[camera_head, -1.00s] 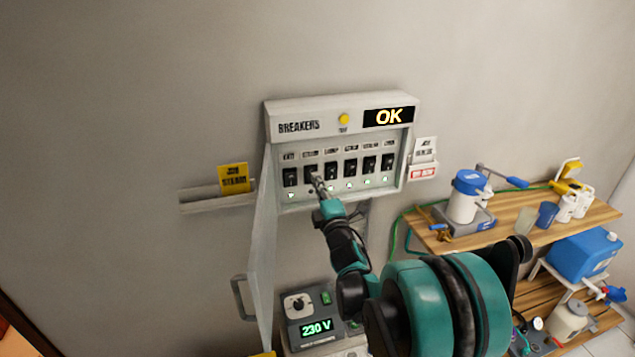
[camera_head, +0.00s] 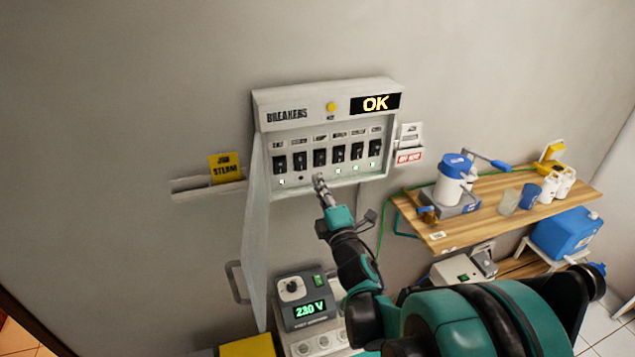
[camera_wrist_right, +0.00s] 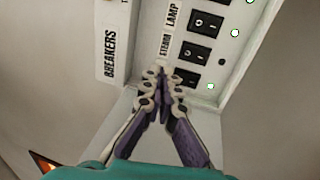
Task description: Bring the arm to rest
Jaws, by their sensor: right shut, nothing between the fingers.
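My right gripper (camera_head: 319,182) is shut and empty, in front of the lower edge of the breaker panel (camera_head: 325,97). In the right wrist view its closed fingertips (camera_wrist_right: 165,75) point at the panel beside the lowest switches, with the label STEAM close by; whether they touch it I cannot tell. The panel holds a row of several black switches, such as one switch (camera_head: 299,160) near the left. Its display (camera_head: 375,103) reads OK. My left gripper does not show.
The panel's open door (camera_head: 256,235) hangs at its left. A 230 V unit (camera_head: 305,300) stands below. At the right, a wooden shelf (camera_head: 470,222) carries a white and blue container (camera_head: 452,180) and several cups and bottles. The wall at left is mostly clear.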

